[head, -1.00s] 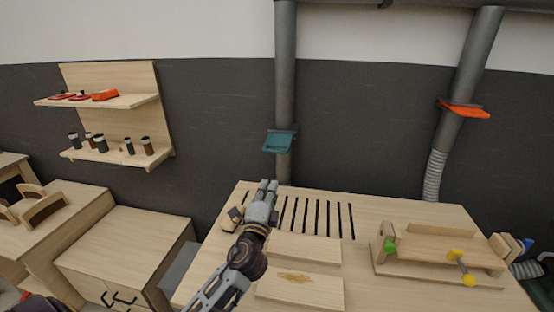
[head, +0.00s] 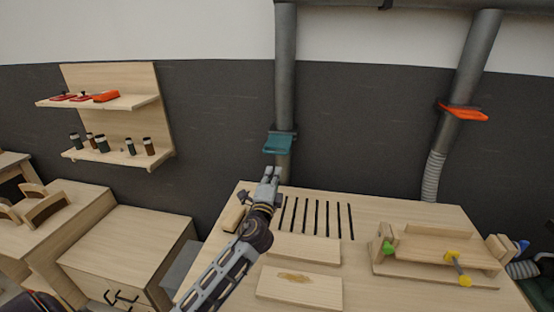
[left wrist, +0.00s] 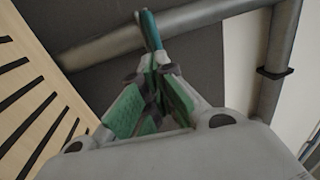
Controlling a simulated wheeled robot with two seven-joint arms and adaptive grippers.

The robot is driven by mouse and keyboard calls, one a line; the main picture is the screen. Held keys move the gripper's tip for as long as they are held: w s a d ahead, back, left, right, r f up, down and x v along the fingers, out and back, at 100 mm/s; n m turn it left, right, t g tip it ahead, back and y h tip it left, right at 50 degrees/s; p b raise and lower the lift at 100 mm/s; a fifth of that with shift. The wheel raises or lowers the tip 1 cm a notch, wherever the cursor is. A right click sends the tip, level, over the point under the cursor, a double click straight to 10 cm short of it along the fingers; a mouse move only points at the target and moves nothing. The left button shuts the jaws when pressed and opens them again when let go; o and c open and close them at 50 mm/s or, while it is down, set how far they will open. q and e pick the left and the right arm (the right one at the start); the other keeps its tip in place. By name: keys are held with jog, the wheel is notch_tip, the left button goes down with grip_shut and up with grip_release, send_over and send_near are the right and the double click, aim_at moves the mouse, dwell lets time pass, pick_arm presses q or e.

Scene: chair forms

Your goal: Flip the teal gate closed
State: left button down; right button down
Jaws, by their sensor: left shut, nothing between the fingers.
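The teal gate (head: 279,143) is a flat plate sticking out from the grey vertical duct (head: 285,80) behind the table. My left gripper (head: 271,174) is shut and empty, just below and slightly left of the gate in the head view, with a gap between them. In the left wrist view the gate (left wrist: 151,30) shows edge-on just beyond the shut fingertips (left wrist: 152,65). I cannot tell there whether they touch. My right gripper is not in view.
The slotted wooden table (head: 400,215) lies under my left arm, with loose boards and a clamp jig (head: 440,250) on it. An orange gate (head: 463,112) is on another duct at the right. A shelf (head: 115,155) with small jars hangs at the left.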

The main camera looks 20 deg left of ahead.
pick_arm(q)
jog(key=p+x, duration=0.1)
jog(key=x, duration=0.6)
jog(key=shift+p, duration=0.3)
dwell(0.3)
jog(key=shift+w, duration=0.15)
